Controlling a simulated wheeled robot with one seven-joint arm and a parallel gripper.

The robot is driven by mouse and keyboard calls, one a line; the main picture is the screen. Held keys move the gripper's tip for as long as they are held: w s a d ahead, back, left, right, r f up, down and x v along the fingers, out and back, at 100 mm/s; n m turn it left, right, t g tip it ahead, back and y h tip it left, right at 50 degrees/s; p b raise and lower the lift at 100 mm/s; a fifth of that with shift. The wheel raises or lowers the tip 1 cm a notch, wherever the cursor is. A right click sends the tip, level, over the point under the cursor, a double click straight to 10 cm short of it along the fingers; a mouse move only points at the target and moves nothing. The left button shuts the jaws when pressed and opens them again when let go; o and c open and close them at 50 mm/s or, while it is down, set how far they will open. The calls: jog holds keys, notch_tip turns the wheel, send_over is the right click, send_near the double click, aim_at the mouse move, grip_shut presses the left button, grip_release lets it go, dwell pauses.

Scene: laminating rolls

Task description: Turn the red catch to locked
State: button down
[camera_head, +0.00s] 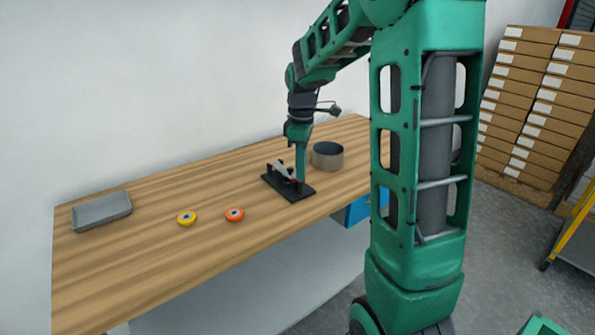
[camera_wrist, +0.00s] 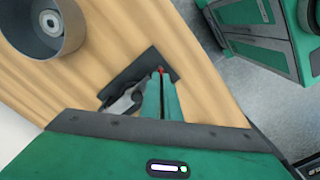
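The red catch (camera_wrist: 161,69) is a small red spot at the far end of a black base plate (camera_head: 272,181) with a grey metal mechanism (camera_head: 283,171) on it. In the wrist view the mechanism (camera_wrist: 122,103) lies left of my fingers. My gripper (camera_head: 300,179) points down over the plate's right part. In the wrist view my gripper (camera_wrist: 161,74) has its green fingertips close together right at the red catch. The fingers hide most of the catch, so its position and any grip on it cannot be told.
A round grey container (camera_head: 328,156) stands close behind and right of the plate; it shows at the upper left of the wrist view (camera_wrist: 72,28). A yellow roll (camera_head: 186,218), an orange roll (camera_head: 234,214) and a grey tray (camera_head: 101,211) lie to the left. The table's front edge is near.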

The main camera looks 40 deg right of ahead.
jog(key=m, duration=0.4)
jog(key=shift+w+r+m, duration=0.1)
jog(key=shift+w+m, duration=0.05)
jog(key=shift+m, duration=1.95)
jog(key=c, duration=2)
grip_release()
notch_tip(320, 180, up, 11)
jog(key=shift+f, duration=0.15)
